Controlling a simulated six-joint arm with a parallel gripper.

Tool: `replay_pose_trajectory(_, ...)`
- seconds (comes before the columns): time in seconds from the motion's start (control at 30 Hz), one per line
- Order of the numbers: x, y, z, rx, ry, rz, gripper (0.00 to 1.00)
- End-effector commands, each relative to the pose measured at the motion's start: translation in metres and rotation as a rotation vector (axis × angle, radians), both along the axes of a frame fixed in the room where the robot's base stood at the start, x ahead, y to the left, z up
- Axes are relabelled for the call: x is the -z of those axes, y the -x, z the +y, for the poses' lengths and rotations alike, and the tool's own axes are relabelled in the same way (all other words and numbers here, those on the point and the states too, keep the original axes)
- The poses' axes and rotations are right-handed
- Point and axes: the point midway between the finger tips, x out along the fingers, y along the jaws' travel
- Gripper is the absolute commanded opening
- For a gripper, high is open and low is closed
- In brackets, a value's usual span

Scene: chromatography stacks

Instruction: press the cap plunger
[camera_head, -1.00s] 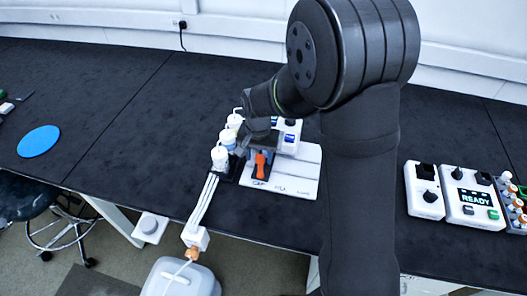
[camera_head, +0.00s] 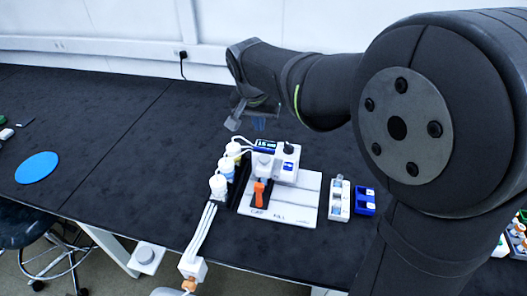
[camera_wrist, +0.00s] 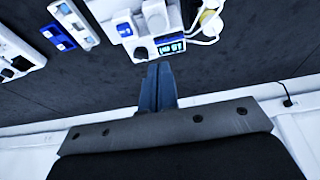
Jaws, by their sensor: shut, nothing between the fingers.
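A white station (camera_head: 285,170) with a small screen stands at the back of a white board (camera_head: 300,205). A grey cylindrical part (camera_head: 263,165), perhaps the cap plunger, stands at its left front, with an orange piece (camera_head: 259,193) before it by the "CAP" lettering. In the wrist view the station (camera_wrist: 145,40) appears inverted at the top. My gripper (camera_head: 258,126) is raised above the table behind the station, apart from it. In the wrist view its blue fingers (camera_wrist: 158,75) are together and empty. I cannot tell whether the plunger is pressed.
White bottles (camera_head: 218,186) with tubing stand in a black rack left of the station. A white device (camera_head: 339,200) and a blue block (camera_head: 364,201) stand to the right. A blue disc (camera_head: 37,168) lies far left. The table between disc and bottles is clear.

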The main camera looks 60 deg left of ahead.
Motion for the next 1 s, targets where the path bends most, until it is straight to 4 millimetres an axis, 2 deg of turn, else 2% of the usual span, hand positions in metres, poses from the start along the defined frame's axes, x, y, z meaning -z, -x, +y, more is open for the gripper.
replay_pose_trajectory(0.33,-0.002,0.000,0.000,0.001,0.000,-0.003,0.00)
replay_pose_trajectory(0.47,0.006,-0.002,0.001,0.001,0.002,-0.002,0.00)
replay_pose_trajectory(0.57,0.019,-0.005,0.003,0.001,0.003,-0.002,0.00)
replay_pose_trajectory(1.0,0.105,-0.023,0.019,0.001,0.003,-0.001,0.00)
